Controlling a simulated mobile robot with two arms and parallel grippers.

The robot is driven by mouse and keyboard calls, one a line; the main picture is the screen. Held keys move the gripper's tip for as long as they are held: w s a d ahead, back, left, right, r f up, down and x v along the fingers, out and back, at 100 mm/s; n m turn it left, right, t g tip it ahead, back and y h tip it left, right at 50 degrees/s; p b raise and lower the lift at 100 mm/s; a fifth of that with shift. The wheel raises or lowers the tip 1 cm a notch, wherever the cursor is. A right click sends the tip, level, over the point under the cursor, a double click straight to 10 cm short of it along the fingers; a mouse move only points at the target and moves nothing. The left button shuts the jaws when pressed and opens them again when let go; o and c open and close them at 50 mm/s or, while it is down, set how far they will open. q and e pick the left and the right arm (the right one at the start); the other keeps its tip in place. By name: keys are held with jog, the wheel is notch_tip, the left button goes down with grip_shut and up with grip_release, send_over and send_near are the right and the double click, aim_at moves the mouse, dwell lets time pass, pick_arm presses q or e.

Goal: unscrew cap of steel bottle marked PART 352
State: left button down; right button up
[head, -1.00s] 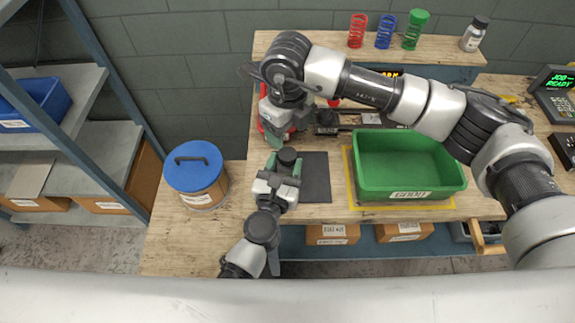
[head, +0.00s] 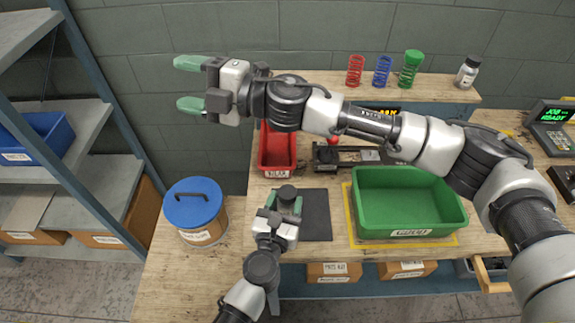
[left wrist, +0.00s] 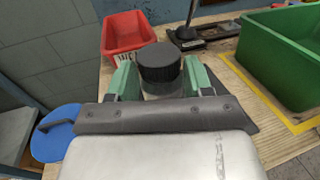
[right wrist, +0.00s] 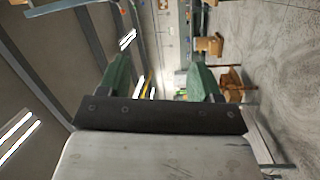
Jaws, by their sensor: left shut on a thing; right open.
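A bottle with a black cap (head: 287,194) stands upright between the green fingers of my left gripper (head: 285,204), over the dark mat. In the left wrist view the black cap (left wrist: 159,63) sits on top of the bottle's greyish body (left wrist: 161,91), and the fingers are shut on that body below the cap. The fingers hide most of the bottle, and I cannot read any marking on it. My right gripper (head: 190,84) is open and empty, raised at the upper left, well away from the bottle. Its wrist view shows nothing between the fingers.
A dark mat (head: 317,216), a red bin (head: 277,170) and a green bin (head: 408,200) are on the bench. A blue-lidded tub (head: 196,212) stands at left. Springs and another black-capped bottle (head: 467,74) stand on the back shelf. Shelving is far left.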

jog(key=w+d+f+m+t+h, duration=0.1)
jog(key=w+d+m+t+h, duration=0.15)
jog(key=w+m+t, duration=0.45)
jog(key=m+g+h, duration=1.1)
jog(key=h, duration=0.5)
send_over(288, 192)
notch_tip(288, 192, down, 17)
jog(key=shift+f, duration=3.95)
